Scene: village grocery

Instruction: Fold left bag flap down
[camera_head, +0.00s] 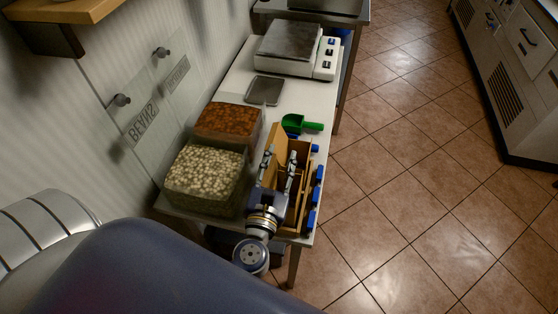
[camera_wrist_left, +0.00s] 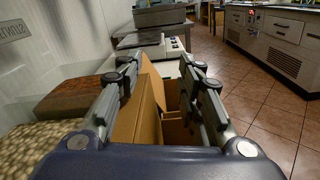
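A brown cardboard bag or box (camera_head: 303,203) stands open-topped at the front right of the white table. Its left flap (camera_head: 276,140) sticks up, and it also shows in the left wrist view (camera_wrist_left: 154,84). My left gripper (camera_head: 281,156) is over the bag with its two fingers spread. In the left wrist view the gripper (camera_wrist_left: 158,72) has one finger left of the raised flap and the other to its right, over the bag's opening. I cannot tell whether a finger touches the flap. Part of the bag is hidden by the gripper. My right gripper is not in view.
Clear bins of beans (camera_head: 205,175) and orange-brown goods (camera_head: 227,122) stand left of the bag. A green scoop (camera_head: 300,124), dark tablet (camera_head: 264,91) and scale (camera_head: 291,48) lie beyond. Blue pieces (camera_head: 316,194) line the bag's right side. Open tiled floor lies right.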

